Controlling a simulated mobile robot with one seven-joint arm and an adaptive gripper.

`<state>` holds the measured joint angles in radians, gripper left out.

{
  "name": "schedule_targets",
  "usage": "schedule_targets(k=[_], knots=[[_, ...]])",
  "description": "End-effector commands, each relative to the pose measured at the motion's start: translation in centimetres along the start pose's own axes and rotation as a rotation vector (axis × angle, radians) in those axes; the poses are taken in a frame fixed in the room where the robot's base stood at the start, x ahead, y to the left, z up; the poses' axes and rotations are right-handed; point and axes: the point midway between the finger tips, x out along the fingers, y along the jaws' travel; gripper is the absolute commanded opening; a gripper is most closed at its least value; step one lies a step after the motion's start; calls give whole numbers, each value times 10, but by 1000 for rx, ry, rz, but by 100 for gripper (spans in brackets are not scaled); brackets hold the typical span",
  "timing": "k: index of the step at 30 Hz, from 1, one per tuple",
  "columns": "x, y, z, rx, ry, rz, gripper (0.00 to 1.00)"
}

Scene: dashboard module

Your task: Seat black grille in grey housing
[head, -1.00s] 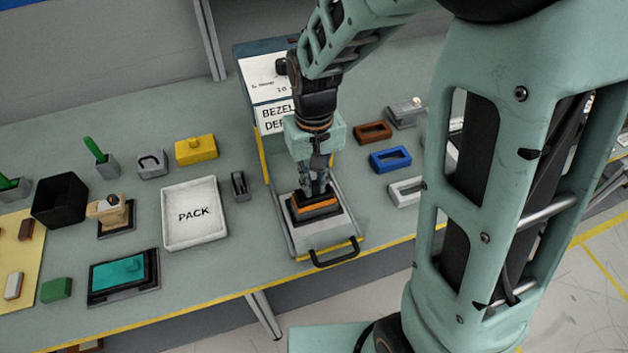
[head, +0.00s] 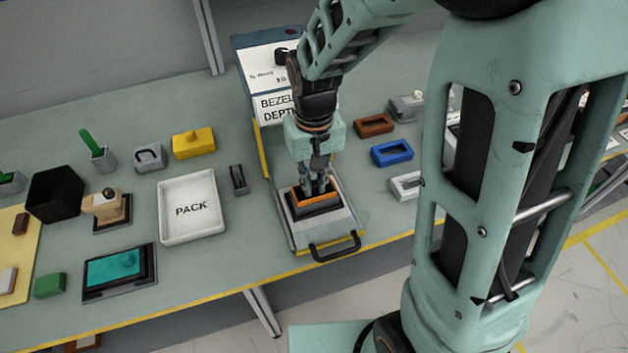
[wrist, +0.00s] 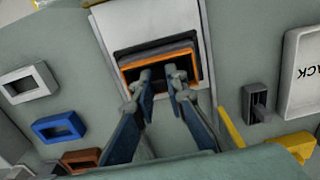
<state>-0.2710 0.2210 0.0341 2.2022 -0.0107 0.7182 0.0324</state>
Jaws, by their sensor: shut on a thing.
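My gripper (head: 317,187) points down over a dark rectangular frame on a light grey sliding fixture. In the wrist view my gripper (wrist: 158,73) has its two fingertips a little apart at the orange-edged opening. It is shut on what I take to be the black grille (wrist: 162,55), a dark piece within the orange edge and mostly hidden by the fingers. The orange edge (head: 322,206) lines the dark frame, which I take as the grey housing (head: 312,214). I cannot tell how deep the grille sits or whether it lies level.
The fixture has a black handle (head: 335,247) at the table's front edge and a lettered box (head: 270,85) behind. A white PACK tray (head: 165,228) stands left, with a narrow grey holder (head: 238,179) between. Blue (head: 391,153), brown (head: 374,125) and white frames (head: 406,186) lie right.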

Motion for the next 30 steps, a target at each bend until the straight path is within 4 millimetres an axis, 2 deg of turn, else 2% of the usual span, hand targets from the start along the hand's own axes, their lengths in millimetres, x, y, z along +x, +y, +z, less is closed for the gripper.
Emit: schedule_targets(k=[14, 15, 19, 30], knots=[[13, 0, 0, 0, -1, 0, 0], [12, 0, 0, 0, 0, 0, 17], [11, 0, 0, 0, 0, 0, 31], [7, 0, 0, 0, 2, 0, 33]])
